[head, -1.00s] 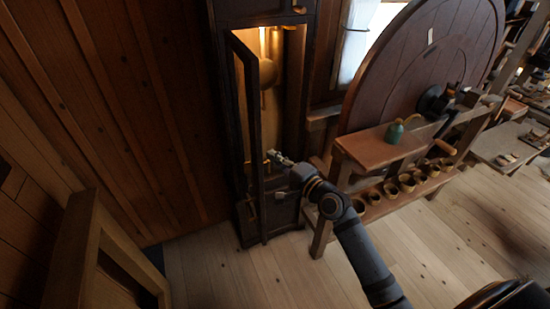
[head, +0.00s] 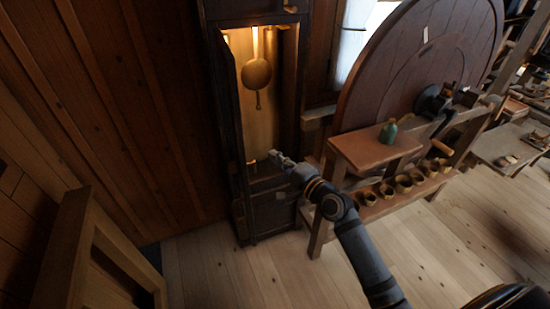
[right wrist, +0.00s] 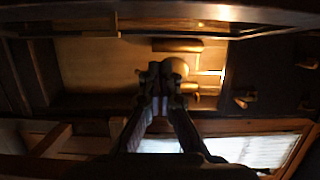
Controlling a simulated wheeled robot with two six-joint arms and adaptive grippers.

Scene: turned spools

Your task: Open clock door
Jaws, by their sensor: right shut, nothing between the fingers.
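The tall dark clock case (head: 303,80) stands against the wood wall, its lit inside showing a round pendulum (head: 256,73). Its narrow door (head: 236,135) stands open on the left side, seen nearly edge-on from the head. My right gripper (head: 277,157) is at the lower part of the opening, to the right of the door, shut and empty. In the right wrist view its closed fingers (right wrist: 160,100) point toward the lit inside, with the pendulum bob (right wrist: 177,67) beyond them. I cannot tell whether the gripper touches the door. My left gripper is out of view.
A large wooden wheel (head: 415,75) with a bench (head: 372,150) stands right of the clock. The bench carries a green bottle (head: 388,131), with several small cups (head: 403,184) on its lower shelf. A wooden frame (head: 75,240) is at lower left. The floor (head: 250,275) in front is clear.

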